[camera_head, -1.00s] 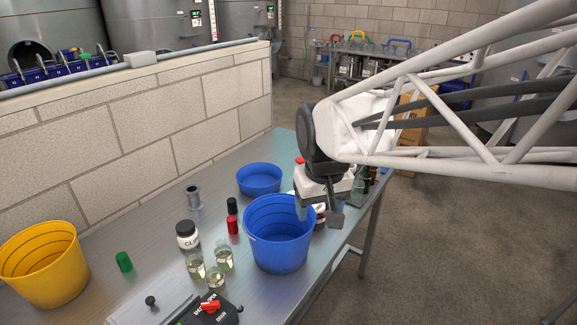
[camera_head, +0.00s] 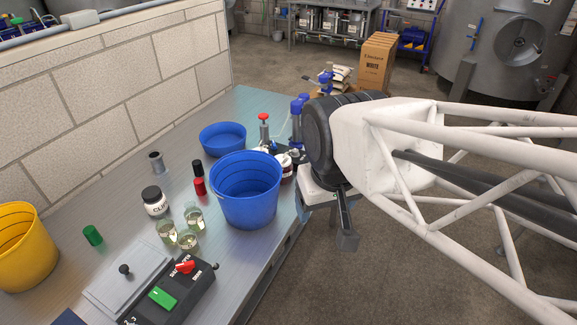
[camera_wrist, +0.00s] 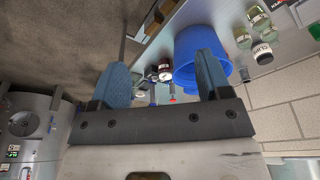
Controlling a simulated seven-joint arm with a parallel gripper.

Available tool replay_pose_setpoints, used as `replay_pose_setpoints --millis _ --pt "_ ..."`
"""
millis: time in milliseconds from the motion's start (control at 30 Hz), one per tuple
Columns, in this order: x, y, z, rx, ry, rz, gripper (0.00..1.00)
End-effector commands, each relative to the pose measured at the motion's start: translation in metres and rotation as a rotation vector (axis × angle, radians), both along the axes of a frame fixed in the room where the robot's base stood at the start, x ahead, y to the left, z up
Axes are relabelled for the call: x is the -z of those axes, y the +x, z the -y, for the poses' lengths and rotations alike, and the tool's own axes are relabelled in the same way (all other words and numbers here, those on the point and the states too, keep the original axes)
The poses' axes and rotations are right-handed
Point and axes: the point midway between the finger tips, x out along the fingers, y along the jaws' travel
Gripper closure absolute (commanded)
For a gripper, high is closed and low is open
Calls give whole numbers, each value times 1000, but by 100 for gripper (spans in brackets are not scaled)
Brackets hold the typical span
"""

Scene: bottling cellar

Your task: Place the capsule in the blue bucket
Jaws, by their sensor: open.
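The tall blue bucket (camera_head: 247,205) stands on the metal bench, and no contents show in its visible inside. It is also in the wrist view (camera_wrist: 187,52). Several small capsule-like cylinders are on the bench: a green one (camera_head: 93,235) at the left, and a red one (camera_head: 200,188) and a black one (camera_head: 197,168) close together left of the bucket. I cannot tell which is the named capsule. My gripper (camera_head: 325,222) hangs just right of the bucket, beyond the bench edge. Its blue-grey fingers are apart in the wrist view, with nothing held between them.
A shallow blue basin (camera_head: 222,138) stands behind the bucket. A white-labelled jar (camera_head: 154,202), several glasses (camera_head: 188,240) and a black switch box (camera_head: 170,292) stand in front or left. A yellow bucket (camera_head: 22,255) is far left. A red-topped tool (camera_head: 264,128) stands behind.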

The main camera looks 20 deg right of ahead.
Motion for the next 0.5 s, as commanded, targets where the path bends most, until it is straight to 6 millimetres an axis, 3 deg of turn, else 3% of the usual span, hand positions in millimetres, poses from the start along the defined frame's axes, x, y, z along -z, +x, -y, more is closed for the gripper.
replay_pose_setpoints --millis 300,500 --pt "-3 0 0 0 0 1 29" --pt "-29 0 0 0 0 3 29"
